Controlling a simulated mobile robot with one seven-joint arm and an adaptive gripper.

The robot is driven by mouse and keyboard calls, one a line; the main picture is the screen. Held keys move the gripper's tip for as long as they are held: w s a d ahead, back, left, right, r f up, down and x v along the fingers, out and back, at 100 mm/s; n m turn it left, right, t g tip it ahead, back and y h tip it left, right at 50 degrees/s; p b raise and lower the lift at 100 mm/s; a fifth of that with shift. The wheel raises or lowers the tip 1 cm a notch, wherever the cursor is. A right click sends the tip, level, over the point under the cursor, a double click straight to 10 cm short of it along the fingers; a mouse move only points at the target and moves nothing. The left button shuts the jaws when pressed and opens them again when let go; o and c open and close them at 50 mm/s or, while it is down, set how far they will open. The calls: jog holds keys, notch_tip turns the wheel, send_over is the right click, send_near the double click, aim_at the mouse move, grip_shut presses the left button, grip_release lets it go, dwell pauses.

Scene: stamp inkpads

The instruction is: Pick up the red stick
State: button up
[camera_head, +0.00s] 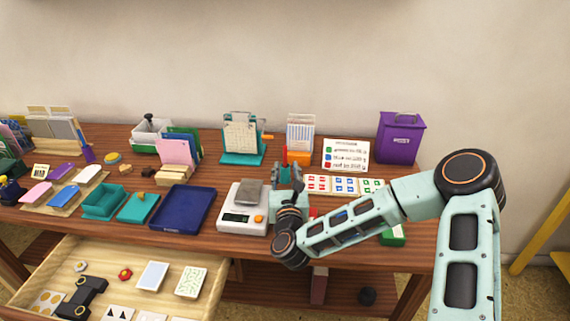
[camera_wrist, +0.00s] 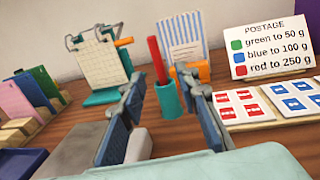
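The red stick (camera_wrist: 157,60) stands upright in a small teal cup (camera_wrist: 169,100) in the wrist view, leaning slightly. In the head view, the red stick's top (camera_head: 285,156) shows just above my gripper, with the teal cup (camera_head: 285,173) below it. My gripper (camera_wrist: 165,88) is open, its two dark fingers apart on either side of the cup in the wrist view. The fingers touch nothing that I can see, and the cup stands beyond them. In the head view my gripper (camera_head: 287,188) partly hides the area in front of the cup.
A white scale (camera_head: 243,218) with a grey block stands left of my gripper. A teal flip calendar (camera_head: 242,138) and an orange card holder (camera_head: 299,140) stand behind. An open drawer (camera_head: 200,262) juts out in front.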

aim_at(285, 160)
jog(key=shift+w+a, duration=0.2)
jog(key=shift+w, duration=1.3)
jog(key=shift+w+a, duration=0.2)
jog(key=shift+w, duration=1.3)
jog(key=shift+c, duration=0.3)
grip_shut()
